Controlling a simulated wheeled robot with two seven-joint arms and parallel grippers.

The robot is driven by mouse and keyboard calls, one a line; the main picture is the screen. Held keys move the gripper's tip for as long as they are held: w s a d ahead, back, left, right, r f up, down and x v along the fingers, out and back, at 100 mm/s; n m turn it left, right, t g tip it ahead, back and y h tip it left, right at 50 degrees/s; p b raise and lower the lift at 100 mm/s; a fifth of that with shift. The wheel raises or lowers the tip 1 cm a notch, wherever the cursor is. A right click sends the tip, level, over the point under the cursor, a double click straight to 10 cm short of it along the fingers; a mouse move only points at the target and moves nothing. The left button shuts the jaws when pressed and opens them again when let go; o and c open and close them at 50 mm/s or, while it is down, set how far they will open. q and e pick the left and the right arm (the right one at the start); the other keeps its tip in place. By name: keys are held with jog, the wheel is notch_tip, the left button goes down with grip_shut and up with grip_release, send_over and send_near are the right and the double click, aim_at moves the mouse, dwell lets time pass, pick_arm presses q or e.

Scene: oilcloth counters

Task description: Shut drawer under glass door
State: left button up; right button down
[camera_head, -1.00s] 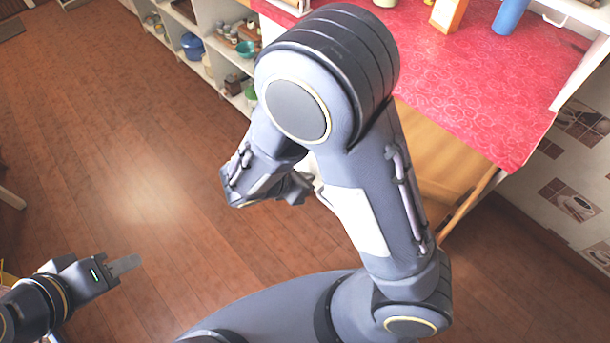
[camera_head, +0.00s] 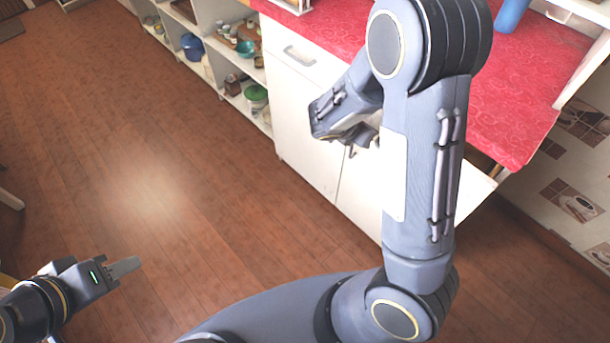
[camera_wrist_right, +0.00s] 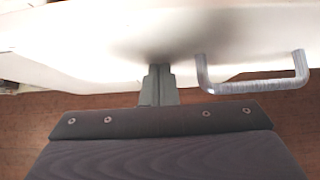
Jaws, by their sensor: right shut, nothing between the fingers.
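The drawer's white front (camera_head: 474,194) shows below the red counter's edge, to the right of my right arm. A narrow brown strip of its inside shows between front and counter, so it is partly open. In the right wrist view a white front fills the top, with a grey bar handle (camera_wrist_right: 252,86). My right gripper (camera_wrist_right: 159,72) is shut and empty, its tips at or very near the white front, left of the handle; contact is unclear. My left gripper (camera_head: 136,264) is low at the left over the floor, away from the cabinets. No glass door is identifiable.
The red counter (camera_head: 520,95) carries a blue cylinder (camera_head: 511,14). A white cabinet with a handle (camera_head: 299,55) stands left of my right arm. Open shelves with pots, including a blue pot (camera_head: 192,46), are further back. The wooden floor (camera_head: 150,180) at left is clear.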

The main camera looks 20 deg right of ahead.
jog(key=w+d, duration=0.1)
jog(key=d, duration=0.1)
jog(key=w+d, duration=0.1)
jog(key=d, duration=0.2)
jog(key=w+d, duration=0.1)
jog(key=d, duration=0.2)
jog(key=shift+w, duration=0.15)
pick_arm(q)
jog(key=shift+s+a+r, duration=0.1)
jog(key=shift+a, duration=0.05)
pick_arm(e)
jog(key=shift+w+d+r, duration=0.1)
jog(key=shift+d, duration=0.1)
jog(key=shift+d+r, duration=0.1)
